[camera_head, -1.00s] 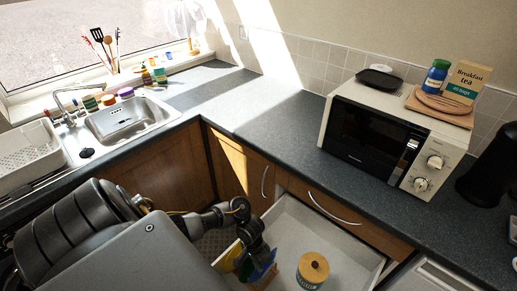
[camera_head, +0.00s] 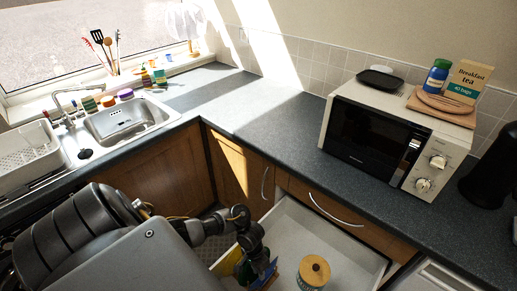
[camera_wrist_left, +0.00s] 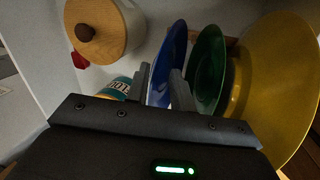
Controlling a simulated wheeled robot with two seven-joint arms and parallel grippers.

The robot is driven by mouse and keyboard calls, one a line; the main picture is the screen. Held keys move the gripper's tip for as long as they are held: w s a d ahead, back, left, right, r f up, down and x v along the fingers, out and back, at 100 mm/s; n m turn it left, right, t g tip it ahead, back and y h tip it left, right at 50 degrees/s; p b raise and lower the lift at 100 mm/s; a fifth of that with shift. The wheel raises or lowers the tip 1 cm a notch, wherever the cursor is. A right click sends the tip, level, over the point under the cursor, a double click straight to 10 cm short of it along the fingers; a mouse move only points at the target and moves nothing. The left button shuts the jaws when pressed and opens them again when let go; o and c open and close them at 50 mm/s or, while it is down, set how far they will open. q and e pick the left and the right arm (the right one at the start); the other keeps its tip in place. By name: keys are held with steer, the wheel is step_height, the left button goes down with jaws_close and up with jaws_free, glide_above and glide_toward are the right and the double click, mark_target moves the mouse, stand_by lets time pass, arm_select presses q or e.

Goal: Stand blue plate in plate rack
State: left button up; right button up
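The blue plate (camera_wrist_left: 168,58) stands on edge between the two fingers of my left gripper (camera_wrist_left: 161,88) in the left wrist view. Whether both fingers press on it is unclear. The green plate (camera_wrist_left: 209,66) stands just right of the right finger, and the yellow plate (camera_wrist_left: 275,85) is further right. A wooden part, perhaps the plate rack (camera_wrist_left: 231,42), shows behind the plates; most of it is hidden. In the head view my left gripper (camera_head: 256,266) is low over the open drawer, partly covering the blue plate (camera_head: 270,272). My right gripper is out of view.
The open drawer (camera_head: 345,247) also holds a wooden-lidded jar (camera_head: 314,271) right of the plates. The counter (camera_head: 265,118) above is mostly clear, with a microwave (camera_head: 370,136) at right and a sink (camera_head: 128,118) at left.

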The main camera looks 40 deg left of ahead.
arm_select(q)
steer(key=shift+o, duration=0.4)
steer(key=shift+r, duration=0.1)
steer(key=p+v, duration=0.3)
steer(key=v, duration=0.7)
steer(key=shift+r, duration=0.3)
steer(key=shift+w+a, duration=0.1)
steer(key=shift+a, duration=0.05)
